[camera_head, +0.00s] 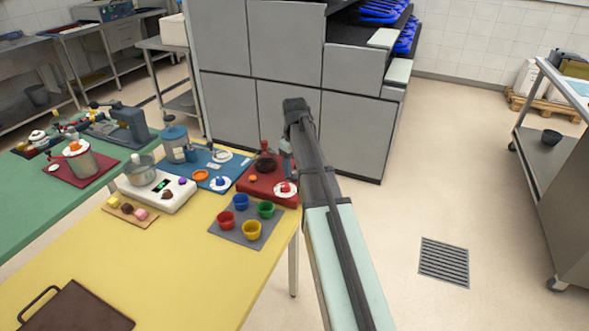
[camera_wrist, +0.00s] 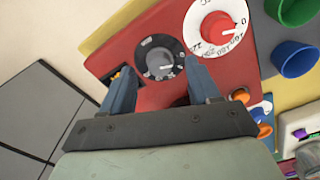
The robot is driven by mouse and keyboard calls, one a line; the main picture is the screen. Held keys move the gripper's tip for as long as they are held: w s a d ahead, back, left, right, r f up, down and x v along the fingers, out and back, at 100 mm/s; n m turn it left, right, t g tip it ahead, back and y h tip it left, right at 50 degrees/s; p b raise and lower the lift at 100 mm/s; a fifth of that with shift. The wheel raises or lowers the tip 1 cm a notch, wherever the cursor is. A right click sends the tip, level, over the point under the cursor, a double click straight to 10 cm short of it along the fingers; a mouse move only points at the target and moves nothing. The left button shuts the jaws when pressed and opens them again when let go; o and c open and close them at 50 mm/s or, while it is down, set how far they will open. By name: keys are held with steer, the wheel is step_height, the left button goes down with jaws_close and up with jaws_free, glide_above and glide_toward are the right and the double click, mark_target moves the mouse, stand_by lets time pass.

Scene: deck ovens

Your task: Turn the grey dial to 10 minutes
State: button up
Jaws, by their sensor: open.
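The grey dial (camera_wrist: 158,57) shows in the wrist view on a red panel (camera_wrist: 118,52). It has a dark round scale with pale marks and a grey knob in the middle. A pale pointer mark seems to point right; the numbers are too small to read. My gripper (camera_wrist: 163,77) is open, with one finger to the left and one to the right of the dial in the picture. I cannot tell whether either finger touches the knob. In the head view the red panel (camera_head: 250,189) lies at the table's right edge, and my arm partly covers this area.
A white dial with a red knob (camera_wrist: 218,26) sits close beside the grey one. An orange button (camera_wrist: 240,95) is near my right finger. Coloured cups, including a blue one (camera_head: 241,202), stand on a grey mat (camera_head: 226,225).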

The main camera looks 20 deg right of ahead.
steer(key=shift+f, duration=0.85)
steer(key=shift+c, duration=0.2)
steer(key=c, duration=1)
